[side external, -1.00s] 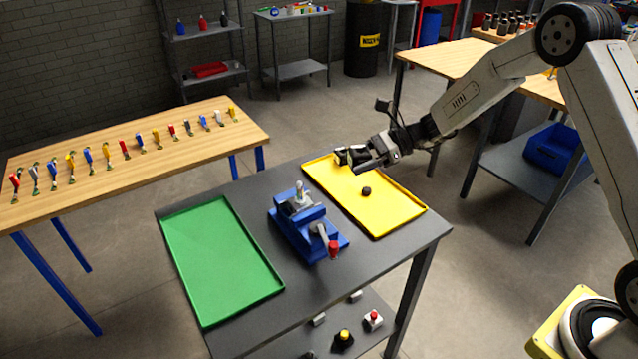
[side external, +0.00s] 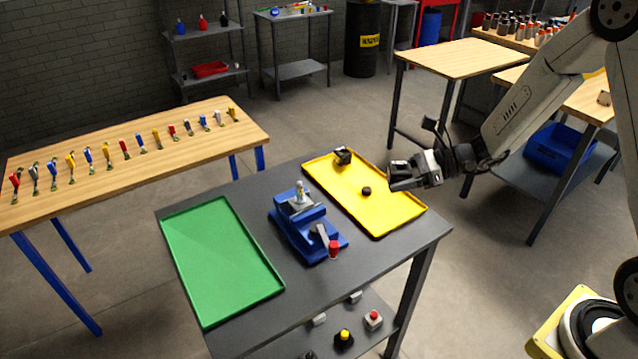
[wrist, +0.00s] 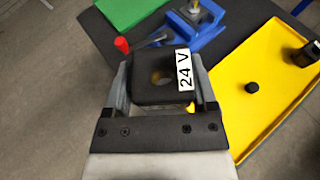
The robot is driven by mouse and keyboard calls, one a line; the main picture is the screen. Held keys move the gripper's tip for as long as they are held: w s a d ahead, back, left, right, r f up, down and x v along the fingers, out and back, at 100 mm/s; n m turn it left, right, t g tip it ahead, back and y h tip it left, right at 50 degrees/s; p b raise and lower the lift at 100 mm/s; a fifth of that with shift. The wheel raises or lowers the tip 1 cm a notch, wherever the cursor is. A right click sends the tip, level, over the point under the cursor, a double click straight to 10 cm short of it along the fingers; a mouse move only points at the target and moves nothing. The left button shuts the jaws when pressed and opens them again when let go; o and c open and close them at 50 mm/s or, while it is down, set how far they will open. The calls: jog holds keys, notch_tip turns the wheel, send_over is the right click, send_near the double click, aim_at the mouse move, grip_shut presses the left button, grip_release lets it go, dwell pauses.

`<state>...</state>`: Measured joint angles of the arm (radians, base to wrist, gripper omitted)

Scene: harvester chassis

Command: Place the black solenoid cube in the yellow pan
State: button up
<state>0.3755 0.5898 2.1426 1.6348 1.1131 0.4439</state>
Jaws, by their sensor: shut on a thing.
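The black solenoid cube (wrist: 150,90) has a round hole in its top and a white "24 V" label. My gripper (wrist: 161,72) is shut on it, with a finger on each side in the wrist view. In the side view my gripper (side external: 398,178) holds the cube in the air by the right long edge of the yellow pan (side external: 385,216). The cube is hard to tell from the dark fingers there. The wrist view shows the pan (wrist: 237,128) to the right of the held cube.
A black block-like part (side external: 342,156) and a small dark round cap (side external: 367,191) lie in the pan. A blue fixture (side external: 305,232) with a red-knobbed handle (side external: 333,248) stands between the pan and a green tray (side external: 225,262). The pan's near end is clear.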

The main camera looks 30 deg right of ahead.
jog(key=shift+w, duration=0.15)
jog(key=shift+w+d+f+m+t+h, duration=0.3)
jog(key=shift+w+d+f+m+t, duration=0.1)
jog(key=shift+w+m+t, duration=0.25)
jog(key=w+d+f+m+t+h, duration=0.3)
jog(key=w+d+f+m+h, duration=0.1)
jog(key=m+t+h, duration=0.2)
jog(key=m+h, duration=0.4)
send_over(403, 213)
notch_tip(403, 213, down, 6)
jog(key=shift+n+g, duration=0.25)
jog(key=shift+f, duration=2.2)
jog(key=shift+f, duration=0.1)
jog(key=shift+f, duration=1.65)
